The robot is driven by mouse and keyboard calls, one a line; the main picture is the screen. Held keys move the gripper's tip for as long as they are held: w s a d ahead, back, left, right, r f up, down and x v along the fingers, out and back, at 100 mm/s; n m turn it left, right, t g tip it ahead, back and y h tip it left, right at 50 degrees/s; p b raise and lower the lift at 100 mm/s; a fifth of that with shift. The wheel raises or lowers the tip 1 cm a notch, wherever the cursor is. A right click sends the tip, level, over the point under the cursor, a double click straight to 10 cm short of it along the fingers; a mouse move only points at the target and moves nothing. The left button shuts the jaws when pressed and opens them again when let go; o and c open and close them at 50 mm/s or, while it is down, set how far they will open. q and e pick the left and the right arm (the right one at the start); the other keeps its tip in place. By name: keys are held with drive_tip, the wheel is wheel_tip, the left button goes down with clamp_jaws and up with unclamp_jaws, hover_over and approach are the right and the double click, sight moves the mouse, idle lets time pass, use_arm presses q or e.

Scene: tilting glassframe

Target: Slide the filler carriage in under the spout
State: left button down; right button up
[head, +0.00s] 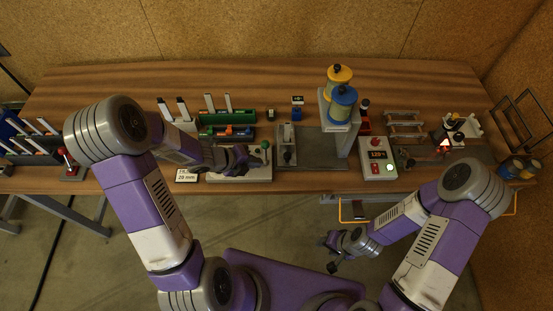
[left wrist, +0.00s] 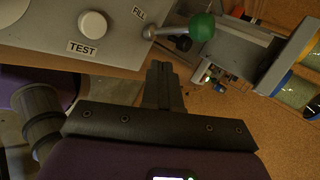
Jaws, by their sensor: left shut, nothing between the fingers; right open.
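The filler (head: 341,108) is a grey tower with a yellow and a blue tank on top, standing on a grey base plate (head: 315,150). A small grey upright piece with a dark part (head: 287,145), perhaps the carriage, is at the plate's left side, left of the tower. The spout cannot be made out. A green-ball lever (head: 265,145) stands left of it; the left wrist view shows the green ball (left wrist: 202,27) just beyond my fingers. My left gripper (head: 248,160) is shut and empty, beside the lever. My right gripper (head: 333,252) is open and empty, in front of the table.
A panel (left wrist: 60,25) marked TEST and FILL carries a white knob (left wrist: 93,24). A "29 mm" sign (head: 187,176) lies at the front edge. Green racks (head: 228,117) stand behind my left gripper.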

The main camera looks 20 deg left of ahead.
sight(267, 168)
use_arm(q)
drive_tip(key=b+x, duration=0.1)
drive_tip(key=x, duration=0.5)
drive_tip(key=shift+b, duration=0.3)
drive_tip(key=shift+w+d+r, duration=0.2)
drive_tip(key=shift+w+d, duration=0.6)
drive_tip(key=shift+w, duration=0.05)
drive_tip(key=shift+w+d, duration=0.4)
drive_tip(key=shift+w, duration=0.05)
use_arm(e)
drive_tip(key=shift+w+f, duration=0.1)
drive_tip(key=shift+f, duration=0.85)
